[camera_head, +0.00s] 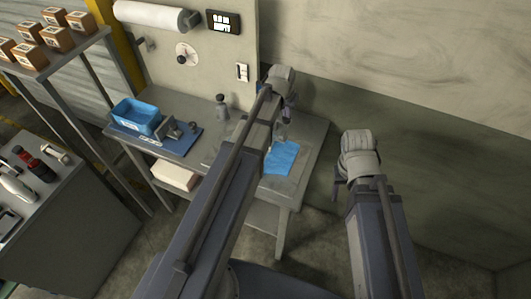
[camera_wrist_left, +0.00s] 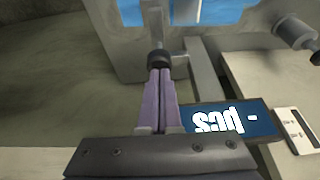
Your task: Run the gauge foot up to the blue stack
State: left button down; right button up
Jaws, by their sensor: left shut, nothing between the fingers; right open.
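The blue stack (camera_head: 283,157) lies on the right part of the workbench, partly covered by my left arm. In the left wrist view blue (camera_wrist_left: 220,10) shows at the top edge, behind grey metal parts of the gauge (camera_wrist_left: 205,75). The gauge has a dark round knob (camera_wrist_left: 158,59) and a display (camera_wrist_left: 228,118) reading "- pcs" upside down. My left gripper (camera_head: 287,118) is shut and empty; its fingertips (camera_wrist_left: 159,72) are at the knob, contact unclear. The gap between foot and stack cannot be judged. My right gripper (camera_head: 340,188) is open and empty, right of the bench.
A blue bin (camera_head: 136,116) stands on the bench's left, by a blue mat (camera_head: 180,143) with small metal parts. A grey bottle-like object (camera_head: 222,107) stands at the back. A wall display (camera_head: 223,22) and roll (camera_head: 150,16) hang above. A shelf of boxes is left.

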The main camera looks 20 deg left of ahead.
aim_at(285, 120)
pick_arm(q)
jog(key=shift+f+b, duration=2.7)
jog(key=shift+f, duration=0.15)
jog(key=shift+r, duration=0.15)
dwell(0.8)
notch_tip(285, 120, up, 14)
jog(key=p, duration=1.4)
jog(key=shift+f, duration=0.2)
jog(key=s+d+f+m+g+b, duration=0.1)
jog(key=s+d+f+b, duration=0.3)
jog(key=s, duration=0.4)
jog(key=s+d+f+m+g+y+b, duration=0.1)
jog(key=s+d+f+g+b, duration=0.1)
jog(key=s+d+f+b, duration=0.3)
jog(key=s+d+f+m+g+b, duration=0.1)
jog(key=s+d+f+b, duration=0.3)
jog(key=s+f+b, duration=0.3)
jog(key=s+f, duration=0.1)
jog(key=s, duration=0.3)
jog(key=shift+d+f+y, duration=0.25)
jog(key=shift+y, duration=0.05)
